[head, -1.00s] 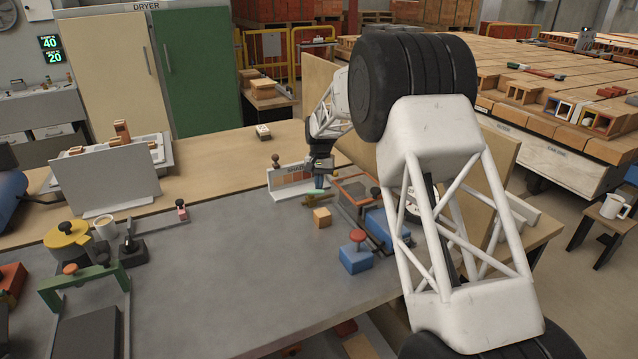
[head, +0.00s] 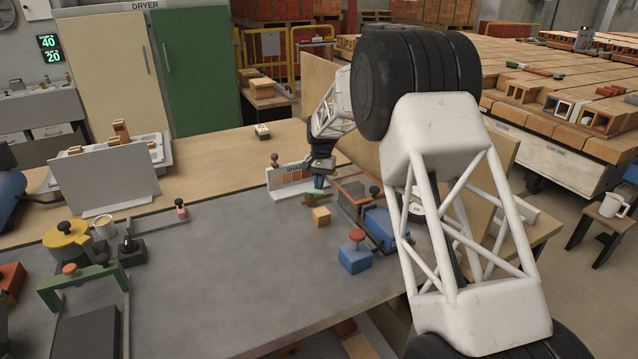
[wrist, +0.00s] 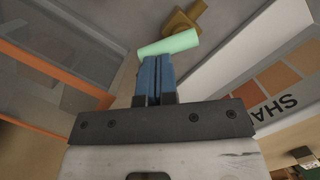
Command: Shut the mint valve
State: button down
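The mint valve handle (wrist: 168,45) is a pale green bar lying aslant just beyond my fingertips in the wrist view. It joins a brass valve body (wrist: 184,20) at the top of that view. In the head view the handle (head: 318,191) is a small green spot below my gripper. My gripper (wrist: 155,62) has its two blue fingers side by side with only a thin line between them, so it is shut with nothing visible between them. The fingertips are at the handle's near side; I cannot tell whether they touch it.
A white sign board (wrist: 270,85) stands close on the right in the wrist view, and an orange-edged frame (wrist: 50,70) on the left. In the head view a wooden block (head: 321,216) and a blue box with a red knob (head: 355,259) stand nearby. The grey bench middle (head: 230,270) is clear.

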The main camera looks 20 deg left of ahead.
jog(key=shift+s+d+f+m+y, duration=0.1)
jog(key=shift+s+m+y, duration=0.1)
jog(key=shift+m, duration=0.55)
jog(key=shift+s+d+r+m+y, duration=0.1)
jog(key=shift+s+m+y, duration=0.05)
jog(key=shift+m, duration=0.55)
jog(key=shift+s+d+f+m+y, duration=0.1)
jog(key=shift+s+m+y, duration=0.1)
jog(key=shift+m, duration=0.55)
jog(key=shift+s+d+m+t+y, duration=0.15)
jog(key=shift+s+m, duration=0.15)
jog(key=shift+m, duration=0.75)
jog(key=shift+s+a+m+t+y, duration=0.15)
jog(key=shift+s+m, duration=0.15)
jog(key=shift+m, duration=0.75)
dwell(1.3)
dwell(0.5)
jog(key=shift+a, duration=0.7)
jog(key=shift+w, duration=0.1)
jog(key=shift+w+d+r, duration=0.3)
jog(key=w+d+r, duration=0.3)
jog(key=r, duration=0.8)
jog(key=shift+w+r, duration=0.2)
jog(key=shift+r, duration=0.1)
